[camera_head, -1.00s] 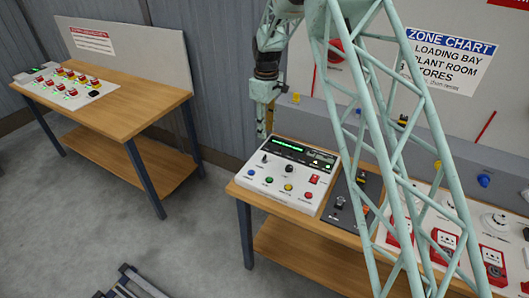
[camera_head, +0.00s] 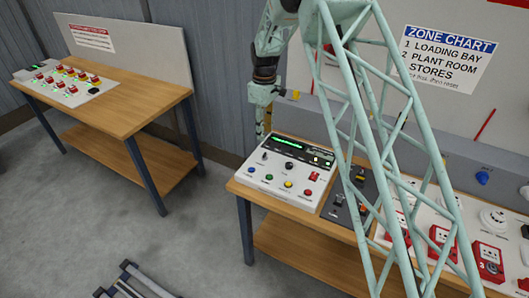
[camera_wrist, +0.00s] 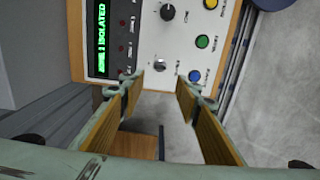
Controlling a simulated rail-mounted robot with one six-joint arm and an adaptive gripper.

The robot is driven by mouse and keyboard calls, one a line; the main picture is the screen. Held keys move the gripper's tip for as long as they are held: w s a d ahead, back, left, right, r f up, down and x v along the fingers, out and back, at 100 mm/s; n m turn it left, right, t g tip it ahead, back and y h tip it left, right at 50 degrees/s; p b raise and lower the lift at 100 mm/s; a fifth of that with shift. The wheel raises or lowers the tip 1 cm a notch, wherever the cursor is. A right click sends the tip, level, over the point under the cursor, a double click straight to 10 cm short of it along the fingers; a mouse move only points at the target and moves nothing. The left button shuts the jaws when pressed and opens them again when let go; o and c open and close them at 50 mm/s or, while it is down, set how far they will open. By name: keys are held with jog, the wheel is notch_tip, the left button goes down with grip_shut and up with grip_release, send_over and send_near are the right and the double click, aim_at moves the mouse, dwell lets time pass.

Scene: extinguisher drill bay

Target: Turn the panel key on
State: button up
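The white control panel (camera_head: 286,172) sits on the bench with a green-lit display. Its key switch (camera_head: 265,157) is at the panel's upper left. In the wrist view the panel stands sideways and the round silver key switch (camera_wrist: 160,66) shows just beyond my fingertips, roughly between them. The display there reads "ZONE 1 ISOLATED". My gripper (camera_wrist: 160,84) is open and empty, with its wooden-looking fingers apart on either side of the key switch's line. In the head view my gripper (camera_head: 262,130) points down just behind the panel's upper left corner. I cannot tell if it touches.
A black knob (camera_wrist: 167,12) and blue (camera_wrist: 194,76) and green (camera_wrist: 202,41) buttons lie near the key switch. A dark switch box (camera_head: 350,198) stands right of the panel, then red call points (camera_head: 441,242). Another bench (camera_head: 125,100) is at left.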

aim_at(265, 153)
jog(key=shift+f+p, duration=0.95)
jog(key=shift+f, duration=5.1)
jog(key=c, duration=0.9)
